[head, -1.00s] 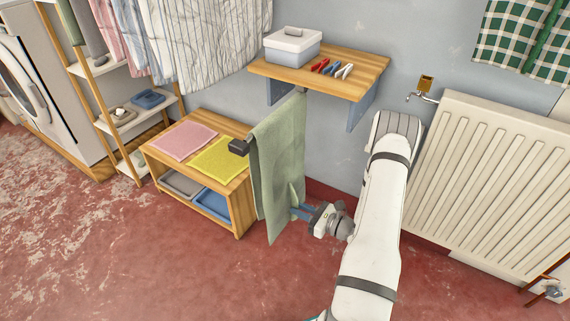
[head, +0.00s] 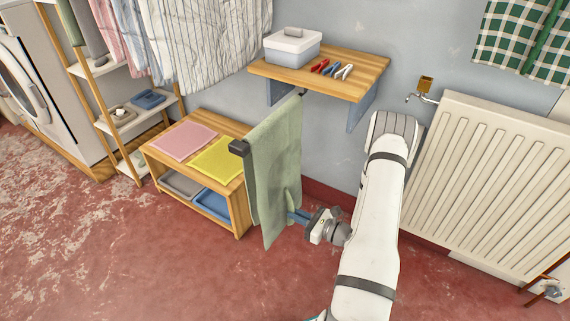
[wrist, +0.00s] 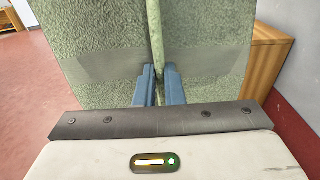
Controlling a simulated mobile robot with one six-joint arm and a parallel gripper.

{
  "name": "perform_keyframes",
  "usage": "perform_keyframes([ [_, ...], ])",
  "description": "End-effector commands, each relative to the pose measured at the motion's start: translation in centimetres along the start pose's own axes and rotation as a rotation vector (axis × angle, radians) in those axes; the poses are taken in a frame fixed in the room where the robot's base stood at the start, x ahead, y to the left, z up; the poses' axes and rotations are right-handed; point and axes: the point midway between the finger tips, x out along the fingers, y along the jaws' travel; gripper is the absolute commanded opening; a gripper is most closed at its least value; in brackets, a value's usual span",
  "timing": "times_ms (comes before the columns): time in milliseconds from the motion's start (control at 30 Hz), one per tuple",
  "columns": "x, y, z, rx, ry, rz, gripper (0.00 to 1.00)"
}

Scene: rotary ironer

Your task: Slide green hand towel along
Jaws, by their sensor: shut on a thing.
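The green hand towel (head: 277,165) hangs draped over a dark rail (head: 239,148) that sticks out from the wall below the wooden shelf. My gripper (head: 293,215) is at the towel's lower right edge. In the wrist view, the blue fingers of my gripper (wrist: 159,82) are shut on a pinched fold of the green towel (wrist: 105,40). The fingertips are partly hidden by the cloth. The rail's near end shows at the towel's left; most of the rail is covered by the towel.
A low wooden bench (head: 237,185) with a pink cloth (head: 184,141) and a yellow cloth (head: 219,158) stands behind and left of the towel. A wall shelf (head: 350,72) holds a lidded box (head: 292,48) and pegs. A radiator (head: 490,180) stands at right. Open floor lies in front.

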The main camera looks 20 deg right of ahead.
Motion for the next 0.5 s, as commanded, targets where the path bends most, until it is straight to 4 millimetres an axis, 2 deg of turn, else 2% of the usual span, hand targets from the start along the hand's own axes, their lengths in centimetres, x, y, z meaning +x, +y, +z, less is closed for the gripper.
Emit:
perform_keyframes([
  [267, 0.0, 0.25, 0.01, 0.0, 0.0, 0.0, 0.0],
  [300, 0.0, 0.25, 0.0, 0.0, 0.0, 0.0, 0.12],
  [500, -0.01, 0.24, -0.01, 0.0, 0.0, 0.0, 0.28],
])
